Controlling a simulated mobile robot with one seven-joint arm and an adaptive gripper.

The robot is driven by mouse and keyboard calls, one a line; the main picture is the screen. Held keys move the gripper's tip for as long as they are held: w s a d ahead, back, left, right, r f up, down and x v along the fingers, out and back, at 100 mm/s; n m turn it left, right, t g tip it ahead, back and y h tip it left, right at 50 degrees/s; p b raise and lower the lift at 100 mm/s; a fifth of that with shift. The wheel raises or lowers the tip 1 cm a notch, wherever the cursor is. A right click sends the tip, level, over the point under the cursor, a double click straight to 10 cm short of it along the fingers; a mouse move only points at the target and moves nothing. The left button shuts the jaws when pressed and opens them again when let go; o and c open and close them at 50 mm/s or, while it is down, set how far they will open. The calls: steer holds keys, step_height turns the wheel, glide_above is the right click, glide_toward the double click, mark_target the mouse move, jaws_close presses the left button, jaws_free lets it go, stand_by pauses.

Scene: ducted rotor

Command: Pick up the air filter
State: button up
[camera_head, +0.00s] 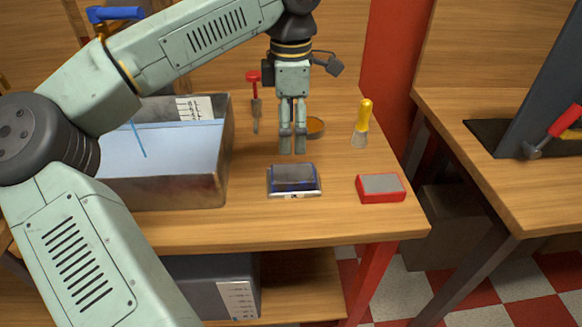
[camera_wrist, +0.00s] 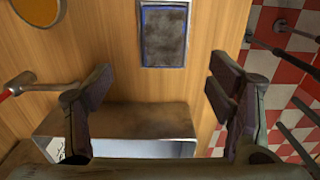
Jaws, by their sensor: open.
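Two flat blocks lie on the wooden workbench, and I cannot tell for certain which is the air filter. One is a dark grey panel with blue edges and a silver border (camera_head: 293,181), near the bench's front edge; it also shows at the top middle of the wrist view (camera_wrist: 164,36). The other is a red block with a grey top (camera_head: 381,187), to its right. My gripper (camera_head: 292,151) points down, open and empty, above the bench and just behind the blue-edged panel in the head view. In the wrist view its fingers (camera_wrist: 160,98) stand wide apart, clear of the panel.
A metal bin (camera_head: 222,150) stands left of the panel. A red-handled tool (camera_head: 254,100), a round orange-topped tin (camera_head: 316,127) and a yellow-handled brush (camera_head: 363,120) are behind. A second bench (camera_head: 500,190) stands right across a gap.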

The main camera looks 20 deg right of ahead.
mark_target(293, 173)
steer(key=f, duration=0.3)
steer(key=f+p, duration=0.1)
steer(key=f, duration=0.2)
steer(key=f+p, duration=0.1)
steer(key=f, duration=0.3)
steer(key=shift+s+d, duration=0.15)
steer(key=shift+s, duration=0.2)
steer(key=shift+c, duration=0.2)
steer(key=c, duration=1.2)
